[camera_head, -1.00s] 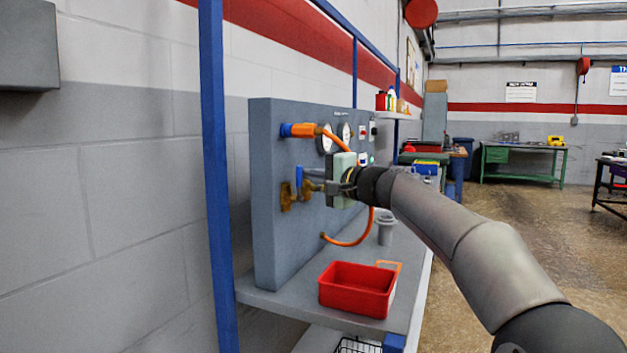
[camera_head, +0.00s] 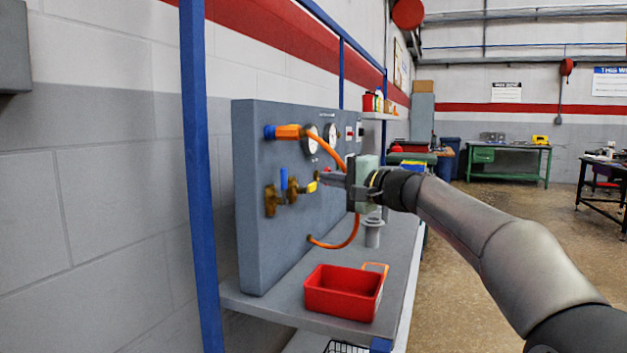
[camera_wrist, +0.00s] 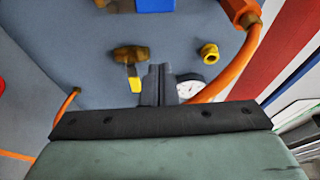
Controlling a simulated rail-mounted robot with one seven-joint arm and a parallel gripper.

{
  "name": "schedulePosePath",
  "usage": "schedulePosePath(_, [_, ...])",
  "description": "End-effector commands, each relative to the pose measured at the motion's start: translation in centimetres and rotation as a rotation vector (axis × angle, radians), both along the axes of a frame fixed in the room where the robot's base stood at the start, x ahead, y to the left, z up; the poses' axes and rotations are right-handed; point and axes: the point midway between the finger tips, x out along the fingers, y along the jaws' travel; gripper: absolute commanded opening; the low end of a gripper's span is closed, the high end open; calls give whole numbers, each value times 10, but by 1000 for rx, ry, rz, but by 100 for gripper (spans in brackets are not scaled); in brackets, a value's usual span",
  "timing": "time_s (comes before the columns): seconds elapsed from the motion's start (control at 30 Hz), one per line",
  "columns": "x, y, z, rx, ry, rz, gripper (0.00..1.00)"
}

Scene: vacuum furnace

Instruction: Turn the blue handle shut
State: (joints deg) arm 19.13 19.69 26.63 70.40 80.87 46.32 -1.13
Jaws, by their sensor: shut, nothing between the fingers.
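The blue handle (camera_head: 284,180) stands upright on a brass valve (camera_head: 271,201) low on the left of the grey panel (camera_head: 262,240). In the wrist view a blue part (camera_wrist: 155,5), likely this handle, is cut off by the top edge. A yellow handle (camera_head: 312,187) sits on brass just right of it; it also shows in the wrist view (camera_wrist: 133,78). My gripper (camera_head: 324,178) is shut and empty, to the right of the blue handle and apart from it. Its fingertips appear close to the yellow handle; contact cannot be told.
An orange hose (camera_head: 354,222) loops from an orange fitting (camera_head: 289,132) behind my gripper. Round gauges (camera_head: 331,138) are on the panel. A red bin (camera_head: 343,292) and a grey cup-like part (camera_head: 373,232) stand on the shelf below. A blue post (camera_head: 198,150) rises at left.

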Motion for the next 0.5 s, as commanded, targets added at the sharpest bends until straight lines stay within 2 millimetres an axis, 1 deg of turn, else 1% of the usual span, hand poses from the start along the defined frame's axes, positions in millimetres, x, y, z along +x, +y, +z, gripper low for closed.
schedulePosePath(0.03, [-5,-7,0,-1,0,-3,0])
schedulePosePath(0.2, [-14,-18,0,-1,-1,-1,0])
schedulePosePath(0.5, [-16,-20,0,0,0,1,0])
